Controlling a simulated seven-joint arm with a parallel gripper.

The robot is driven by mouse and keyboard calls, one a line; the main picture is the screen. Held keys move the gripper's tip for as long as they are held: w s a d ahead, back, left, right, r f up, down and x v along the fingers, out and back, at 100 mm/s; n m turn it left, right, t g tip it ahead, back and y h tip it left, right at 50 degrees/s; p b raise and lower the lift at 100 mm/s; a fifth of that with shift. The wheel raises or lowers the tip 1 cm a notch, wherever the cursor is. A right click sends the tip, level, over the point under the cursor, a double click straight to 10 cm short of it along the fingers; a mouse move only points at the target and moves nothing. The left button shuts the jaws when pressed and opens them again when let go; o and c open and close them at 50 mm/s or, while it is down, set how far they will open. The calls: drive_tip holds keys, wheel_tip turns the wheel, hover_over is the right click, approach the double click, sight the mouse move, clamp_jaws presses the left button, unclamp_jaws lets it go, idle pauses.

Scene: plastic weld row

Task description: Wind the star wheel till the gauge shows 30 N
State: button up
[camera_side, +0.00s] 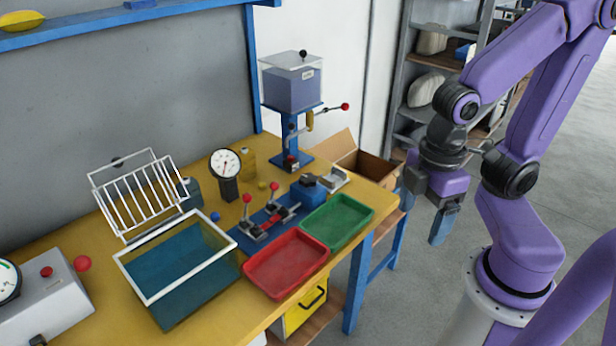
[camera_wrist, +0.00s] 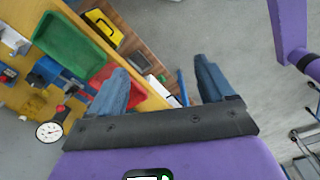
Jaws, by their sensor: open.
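A round white dial gauge (camera_side: 225,163) stands on a dark block at the middle of the yellow bench. It also shows in the wrist view (camera_wrist: 49,131); its figures are too small to read. I cannot pick out the star wheel with certainty; a small blue block with a dark top (camera_side: 308,188) sits right of the gauge, at the end of the clamp row. My gripper (camera_side: 424,218) hangs off the bench's right end, over the floor, well apart from the gauge. Its blue fingers (camera_wrist: 160,66) are apart with nothing between them.
A red tray (camera_side: 287,266) and green tray (camera_side: 338,222) lie along the front edge. Red-knobbed lever clamps (camera_side: 262,220) stand behind them. A blue press (camera_side: 291,138) rises at the back right. A water tank (camera_side: 180,272) and white rack (camera_side: 137,195) fill the left.

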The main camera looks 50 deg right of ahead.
drive_tip(key=w+a+r+n, duration=0.1)
drive_tip(key=w+a+r, duration=0.15)
drive_tip(key=w, duration=0.55)
drive_tip(key=n, duration=0.6)
hover_over(308, 178)
drive_tip(key=f, duration=0.2)
wheel_tip(308, 178, down, 16)
drive_tip(key=shift+a+f, duration=0.1)
drive_tip(key=c, duration=1.1)
